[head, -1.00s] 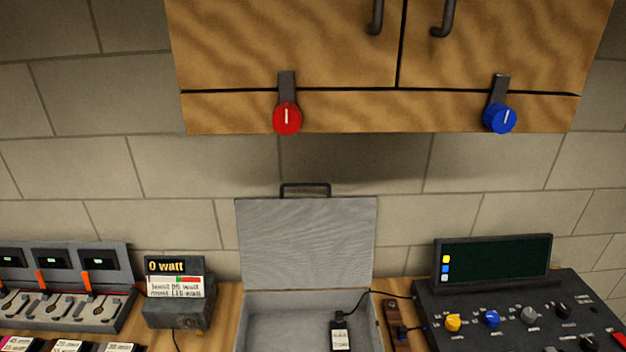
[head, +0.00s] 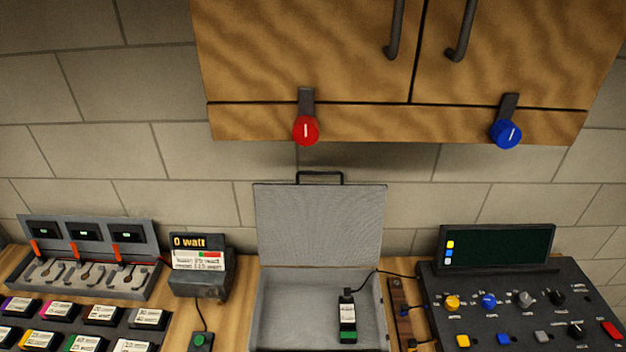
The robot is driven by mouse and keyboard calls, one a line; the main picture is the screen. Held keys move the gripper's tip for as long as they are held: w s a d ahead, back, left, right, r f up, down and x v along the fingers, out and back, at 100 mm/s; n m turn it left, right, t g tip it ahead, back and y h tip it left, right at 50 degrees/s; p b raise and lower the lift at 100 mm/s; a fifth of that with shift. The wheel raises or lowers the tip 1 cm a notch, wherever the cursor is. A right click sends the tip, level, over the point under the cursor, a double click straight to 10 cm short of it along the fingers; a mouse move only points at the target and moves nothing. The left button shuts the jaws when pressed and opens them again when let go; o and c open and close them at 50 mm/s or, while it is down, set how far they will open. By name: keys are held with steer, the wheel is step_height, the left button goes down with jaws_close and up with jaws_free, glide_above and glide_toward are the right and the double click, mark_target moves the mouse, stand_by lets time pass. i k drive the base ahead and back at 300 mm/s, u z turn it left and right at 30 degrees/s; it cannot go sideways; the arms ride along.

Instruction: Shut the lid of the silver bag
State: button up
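The silver bag (head: 257,318) is an open grey case on the wooden bench, at the bottom middle of the head view. Its lid (head: 320,225) stands raised at the back, close to the brick wall, with a dark handle (head: 319,177) on its top edge. A black battery-like block (head: 347,318) with a white label and a green end lies inside the bag, with a cable running out to the right. The bag's front edge is cut off by the frame. My gripper is not in view.
A wattmeter reading 0 watt (head: 198,265) and a charger (head: 85,262) stand left, with several labelled packs (head: 58,311) in front. A control panel with knobs (head: 520,305) stands right. A wooden cabinet (head: 310,60) with red and blue knobs hangs above.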

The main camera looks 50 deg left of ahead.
mark_target(299, 224)
steer(key=u, duration=0.55)
steer(key=k, duration=1.35)
steer(key=u, duration=0.7)
steer(key=i, duration=1.3)
steer(key=u, duration=0.5)
